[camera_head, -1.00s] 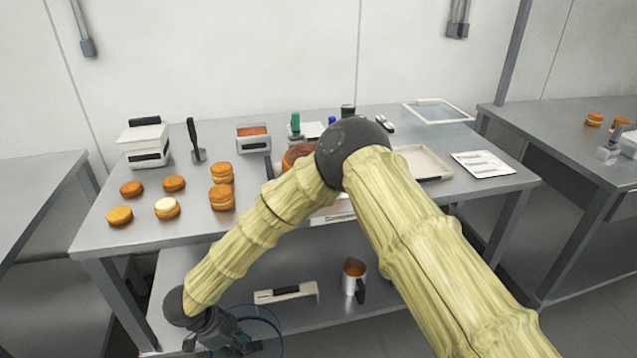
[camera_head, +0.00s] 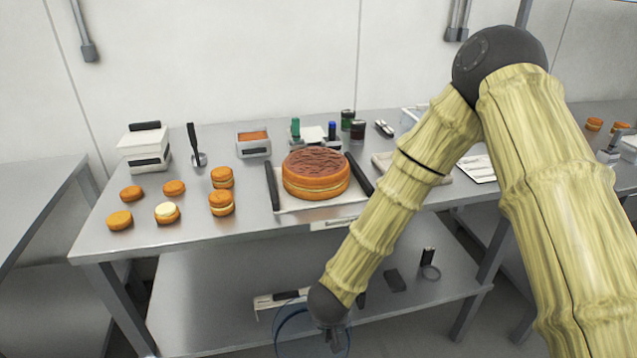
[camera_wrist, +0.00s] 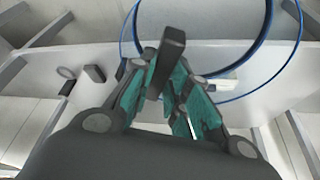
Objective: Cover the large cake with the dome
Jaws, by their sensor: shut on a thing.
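The large cake (camera_head: 316,174), round and brown-topped with a pale filling line, sits uncovered on a white tray (camera_head: 290,204) with dark side handles near the table's front middle. My gripper (camera_head: 334,338) is low in front of the table, below the tabletop and nearer the camera than the cake. It is shut on the clear, blue-rimmed dome (camera_head: 284,322), partly cut off by the lower picture edge. In the wrist view the fingers of my gripper (camera_wrist: 172,78) close around a dark handle, and the tilted dome (camera_wrist: 215,28) fills the top.
Small filled rounds (camera_head: 221,203) stand on the table's left, with a white box (camera_head: 144,148) behind. The lower shelf (camera_head: 220,275) holds several items. My arm hides the table's right part.

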